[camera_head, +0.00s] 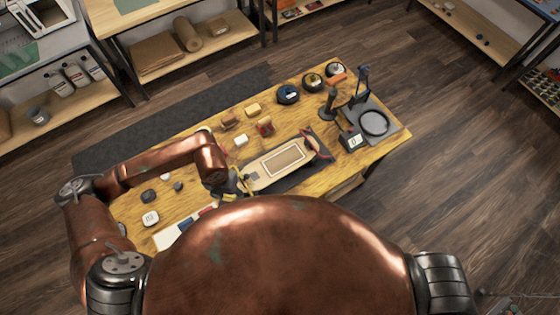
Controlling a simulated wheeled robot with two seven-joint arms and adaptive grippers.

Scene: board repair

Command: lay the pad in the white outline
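A pale wooden board (264,173) lies on a dark mat (321,160) at the middle of the wooden table. A white rectangular outline (283,160) is marked on the board and frames a brownish area. A small dark patch shows on the board's left part, close to my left gripper (240,185). I cannot tell whether this patch is the pad, and I cannot pick the pad out for sure elsewhere. My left gripper is at the board's left end; its fingers are too small and partly hidden to read. My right gripper is not in view.
The wooden table (187,204) also carries tape rolls (288,94), small blocks (253,110), a red-brown item (265,126), a dark stand with a round plate (374,123) and a black box (351,140). A white container (150,218) stands at the left. Shelves stand behind.

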